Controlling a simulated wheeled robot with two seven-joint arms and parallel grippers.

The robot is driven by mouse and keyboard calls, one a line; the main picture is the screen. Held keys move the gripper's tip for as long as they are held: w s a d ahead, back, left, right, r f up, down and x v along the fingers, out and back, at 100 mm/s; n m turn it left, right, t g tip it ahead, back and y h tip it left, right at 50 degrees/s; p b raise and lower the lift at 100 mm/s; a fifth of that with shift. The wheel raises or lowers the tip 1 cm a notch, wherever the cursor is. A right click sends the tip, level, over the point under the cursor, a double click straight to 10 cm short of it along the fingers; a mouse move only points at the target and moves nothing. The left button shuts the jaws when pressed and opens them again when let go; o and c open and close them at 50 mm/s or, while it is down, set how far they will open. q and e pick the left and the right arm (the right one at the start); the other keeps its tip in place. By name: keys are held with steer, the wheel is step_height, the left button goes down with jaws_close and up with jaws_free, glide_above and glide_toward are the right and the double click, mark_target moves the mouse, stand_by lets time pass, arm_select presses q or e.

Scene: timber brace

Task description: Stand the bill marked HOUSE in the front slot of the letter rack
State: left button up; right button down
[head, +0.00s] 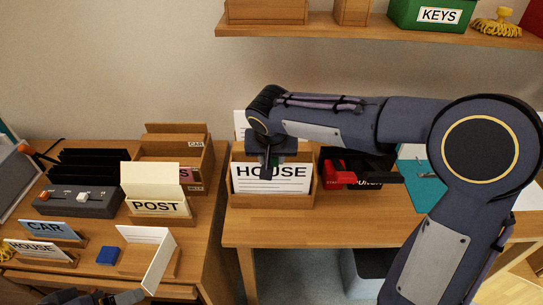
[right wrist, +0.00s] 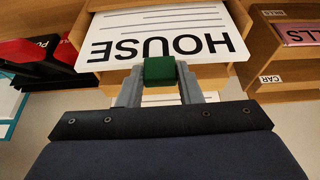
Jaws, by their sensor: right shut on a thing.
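The bill marked HOUSE (head: 270,186) is a white card with black letters and thin lines. It stands roughly upright at the front of the wooden letter rack (head: 272,204), its lower edge hidden behind the rack's front board. My right gripper (head: 266,166) is above it, shut on its top edge.
A red and black punch (head: 345,180) sits right of the rack, near a teal folder (head: 425,188). On the left desk stand a POST holder (head: 158,218), CAR (head: 45,229) and HOUSE (head: 28,248) cards, and a blue block (head: 108,256). A shelf (head: 350,32) runs above.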

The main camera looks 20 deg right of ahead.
steer(key=shift+f+b, duration=0.3)
steer(key=shift+f, duration=0.2)
steer(key=c, duration=0.9)
jaws_free()
steer(key=o, duration=0.4)
steer(key=shift+o, duration=0.2)
steer(key=shift+r, duration=0.15)
